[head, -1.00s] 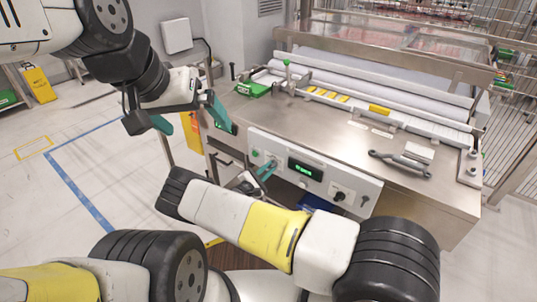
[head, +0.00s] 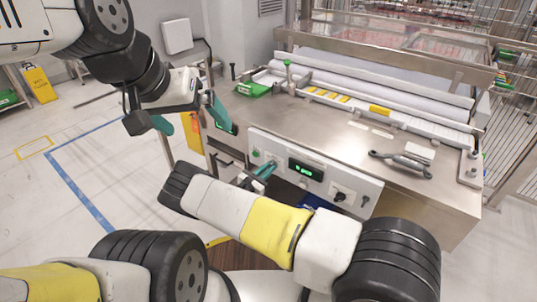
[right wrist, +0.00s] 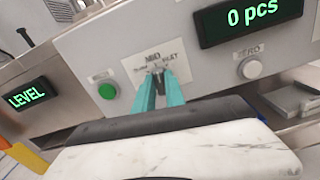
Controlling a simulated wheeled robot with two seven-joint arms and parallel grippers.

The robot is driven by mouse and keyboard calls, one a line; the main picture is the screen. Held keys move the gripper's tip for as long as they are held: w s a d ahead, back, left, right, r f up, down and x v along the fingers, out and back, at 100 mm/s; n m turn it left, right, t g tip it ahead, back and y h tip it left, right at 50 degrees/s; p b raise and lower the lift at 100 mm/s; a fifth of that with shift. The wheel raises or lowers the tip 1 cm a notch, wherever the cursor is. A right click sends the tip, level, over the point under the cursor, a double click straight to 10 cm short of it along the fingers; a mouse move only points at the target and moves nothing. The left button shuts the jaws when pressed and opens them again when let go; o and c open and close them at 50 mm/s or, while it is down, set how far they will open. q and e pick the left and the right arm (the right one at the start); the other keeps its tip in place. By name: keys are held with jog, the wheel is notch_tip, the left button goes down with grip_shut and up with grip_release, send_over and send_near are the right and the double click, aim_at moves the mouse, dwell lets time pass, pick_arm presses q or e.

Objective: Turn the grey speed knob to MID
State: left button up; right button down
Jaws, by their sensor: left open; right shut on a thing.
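The grey speed knob (right wrist: 157,68) is on a pale label plate on the machine's front panel, mostly hidden between the fingertips in the right wrist view. Its pointer direction cannot be made out. The label has MID above the knob and further small words to either side. My right gripper (right wrist: 158,78) is shut on the knob, with its teal fingers on both sides. In the head view, the same gripper (head: 266,168) reaches the panel's left part. My left gripper (head: 190,114) is open and empty, left of the machine.
On the panel, a green button (right wrist: 107,91) sits left of the knob, and a ZERO button (right wrist: 250,68) and a green display reading 0 pcs (right wrist: 248,18) sit to its right. A LEVEL display (right wrist: 28,95) is further left. A grey handle tool (head: 400,163) lies on the steel top.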

jog(key=shift+n, duration=0.6)
jog(key=c, duration=1.4)
grip_release()
jog(key=shift+a, duration=0.1)
jog(key=v, duration=0.7)
jog(key=shift+s+a, duration=0.2)
jog(key=shift+s, duration=0.1)
